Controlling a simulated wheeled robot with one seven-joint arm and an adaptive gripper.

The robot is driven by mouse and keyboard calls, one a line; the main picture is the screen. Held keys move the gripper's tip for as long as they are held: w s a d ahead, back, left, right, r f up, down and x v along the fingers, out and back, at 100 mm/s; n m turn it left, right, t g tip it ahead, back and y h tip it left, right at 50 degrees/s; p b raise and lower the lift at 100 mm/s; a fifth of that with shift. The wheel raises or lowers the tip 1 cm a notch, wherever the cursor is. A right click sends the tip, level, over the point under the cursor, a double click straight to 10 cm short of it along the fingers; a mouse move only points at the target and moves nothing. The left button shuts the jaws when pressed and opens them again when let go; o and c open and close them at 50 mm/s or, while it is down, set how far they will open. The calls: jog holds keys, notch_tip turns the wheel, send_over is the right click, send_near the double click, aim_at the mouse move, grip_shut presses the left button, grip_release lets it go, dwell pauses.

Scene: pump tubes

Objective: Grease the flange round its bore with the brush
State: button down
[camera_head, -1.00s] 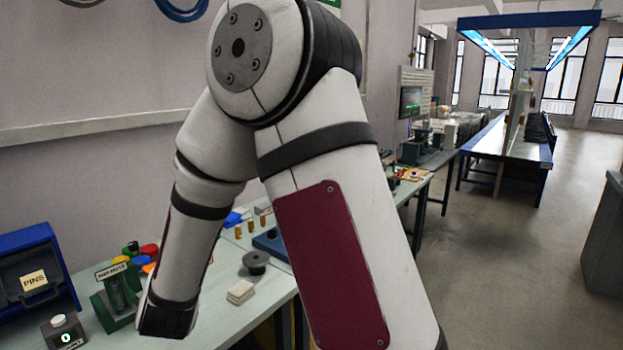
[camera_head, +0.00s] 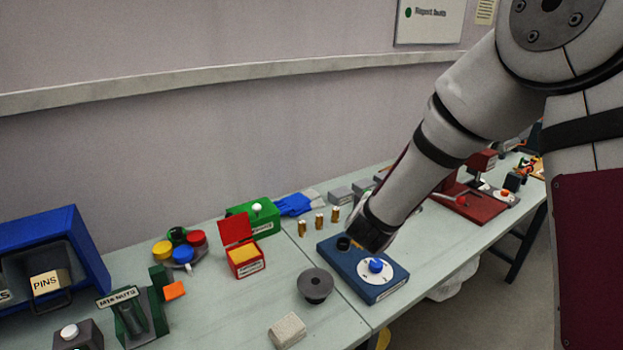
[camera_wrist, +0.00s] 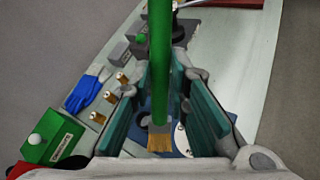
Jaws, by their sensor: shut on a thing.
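The brush (camera_wrist: 160,50) has a green handle, a metal collar and tan bristles (camera_wrist: 160,142). My gripper (camera_wrist: 168,88) is shut on its handle in the wrist view, with teal pads on both sides. A dark grey round flange with a raised hub (camera_head: 315,285) sits on the bench in the head view, left of and nearer than my arm's end. A blue base (camera_head: 388,292) with a small black cup (camera_head: 343,243) and a blue-knobbed white dial (camera_head: 375,266) lies below my arm's end. My wrist hides most of the gripper in the head view.
A pale block (camera_head: 287,330) lies in front of the flange. A red open box (camera_head: 243,258), green box (camera_head: 262,217), blue glove (camera_head: 293,204) and several brass pieces (camera_head: 319,221) stand behind. The blue PINS bin (camera_head: 60,255) is at left. Bare bench surrounds the flange.

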jog(key=s+a+r+n+p, duration=0.15)
jog(key=a+p, duration=0.25)
jog(key=a, duration=0.5)
jog(key=a+r+n+p, duration=0.2)
jog(key=a+r+p, duration=0.1)
jog(key=a, duration=0.6)
jog(key=shift+t, duration=0.4)
jog(key=shift+s+d+f, duration=0.1)
jog(key=shift+d+f, duration=0.05)
jog(key=shift+f, duration=0.95)
jog(key=shift+s+d+f, duration=0.1)
jog(key=shift+f, duration=1)
